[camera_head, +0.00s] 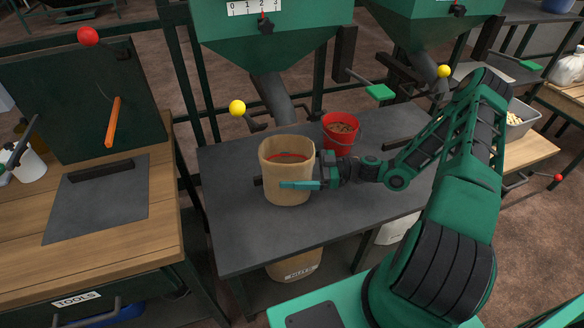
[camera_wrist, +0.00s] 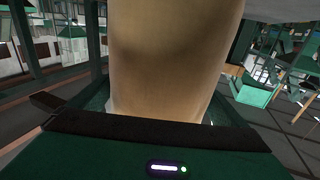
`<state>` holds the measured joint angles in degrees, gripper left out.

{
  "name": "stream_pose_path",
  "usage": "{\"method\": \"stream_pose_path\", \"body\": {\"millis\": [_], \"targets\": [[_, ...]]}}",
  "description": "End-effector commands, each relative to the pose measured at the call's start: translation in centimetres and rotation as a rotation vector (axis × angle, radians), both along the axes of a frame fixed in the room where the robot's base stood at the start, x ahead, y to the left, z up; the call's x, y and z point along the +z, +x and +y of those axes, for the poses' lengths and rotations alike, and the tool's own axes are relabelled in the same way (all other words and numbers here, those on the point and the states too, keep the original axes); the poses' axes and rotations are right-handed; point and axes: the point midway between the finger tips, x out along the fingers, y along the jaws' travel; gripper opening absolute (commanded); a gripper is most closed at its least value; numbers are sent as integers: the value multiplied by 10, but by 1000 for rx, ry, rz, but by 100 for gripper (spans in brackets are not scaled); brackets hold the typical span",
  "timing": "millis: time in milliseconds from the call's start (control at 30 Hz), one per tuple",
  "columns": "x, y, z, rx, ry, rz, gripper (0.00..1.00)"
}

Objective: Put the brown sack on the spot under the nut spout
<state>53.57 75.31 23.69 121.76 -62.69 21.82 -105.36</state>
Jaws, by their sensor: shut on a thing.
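The brown sack (camera_head: 287,184) stands upright and open-topped over the dark grey table, below the left green hopper's spout (camera_head: 271,98). A red line shows inside its mouth. My gripper (camera_head: 288,185) reaches in from the right, its teal finger across the sack's near side, and is shut on the sack. In the wrist view the sack (camera_wrist: 170,55) fills the middle between the fingers. I cannot tell whether the sack's bottom touches the table. Which spout is for nuts is not readable here, and no marked spot shows.
A red bucket (camera_head: 340,132) with brown contents stands just behind and right of the sack. A second hopper (camera_head: 432,25) is at the right. Another sack (camera_head: 294,267) sits under the table. A wooden bench (camera_head: 90,215) with a grey mat is at the left. The table's front is clear.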

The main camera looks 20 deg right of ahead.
Motion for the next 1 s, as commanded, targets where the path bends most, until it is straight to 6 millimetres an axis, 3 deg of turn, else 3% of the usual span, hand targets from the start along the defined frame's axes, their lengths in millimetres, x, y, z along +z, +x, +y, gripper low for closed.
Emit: {"method": "stream_pose_path", "body": {"millis": [33, 67, 367, 467, 1000], "targets": [[-1, 0, 0, 0, 1, 0, 61], [-1, 0, 0, 0, 0, 0, 100], [1, 0, 0, 0, 0, -1, 100], [0, -2, -9, -3, -1, -1, 100], [-3, -33, -100, -5, -1, 0, 100]]}}
